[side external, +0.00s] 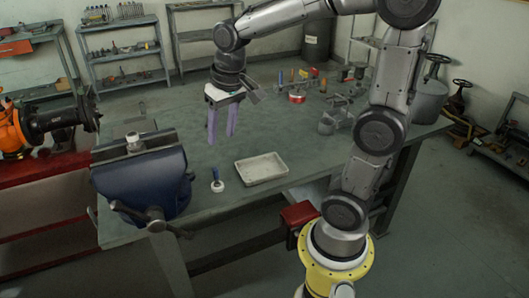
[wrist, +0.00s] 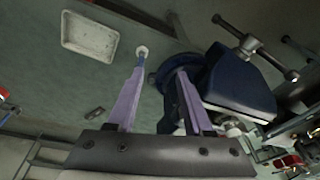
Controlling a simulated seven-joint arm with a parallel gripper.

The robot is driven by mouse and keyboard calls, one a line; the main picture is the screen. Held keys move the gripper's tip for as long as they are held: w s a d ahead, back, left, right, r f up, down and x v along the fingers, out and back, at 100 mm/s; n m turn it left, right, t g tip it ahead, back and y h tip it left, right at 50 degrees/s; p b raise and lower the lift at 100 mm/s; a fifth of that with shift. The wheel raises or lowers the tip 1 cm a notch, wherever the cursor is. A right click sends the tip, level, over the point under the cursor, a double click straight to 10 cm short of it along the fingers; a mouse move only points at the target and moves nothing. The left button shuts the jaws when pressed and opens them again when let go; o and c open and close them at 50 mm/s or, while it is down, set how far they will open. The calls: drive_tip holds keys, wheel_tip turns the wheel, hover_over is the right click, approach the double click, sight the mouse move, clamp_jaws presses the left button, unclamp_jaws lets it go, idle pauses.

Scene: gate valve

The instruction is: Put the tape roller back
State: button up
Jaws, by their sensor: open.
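A small roller-like tool (side external: 217,183) with a white round end and a dark blue handle is on the bench, between the vise and the tray; I take it for the tape roller. It also shows in the wrist view (wrist: 142,52), just beyond the left fingertip. A shallow off-white tray (side external: 237,168) lies to its right, apart from it, and looks empty. My gripper (side external: 221,138) has long purple fingers pointing down. It is open and empty above the bench, behind the tool in the side view. Both fingers show in the wrist view (wrist: 161,70).
A blue vise (side external: 140,185) stands at the bench's left front, close to the tool. A red and white round item (side external: 297,97) and several upright tools and fittings stand at the back right. The bench middle is clear.

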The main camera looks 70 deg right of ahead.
drive_tip(key=s+a+n+t, duration=0.3)
drive_tip(key=s+a+n, duration=0.2)
drive_tip(key=s, duration=0.8)
drive_tip(key=shift+s+a+r, duration=0.25)
drive_tip(key=shift+a, duration=0.45)
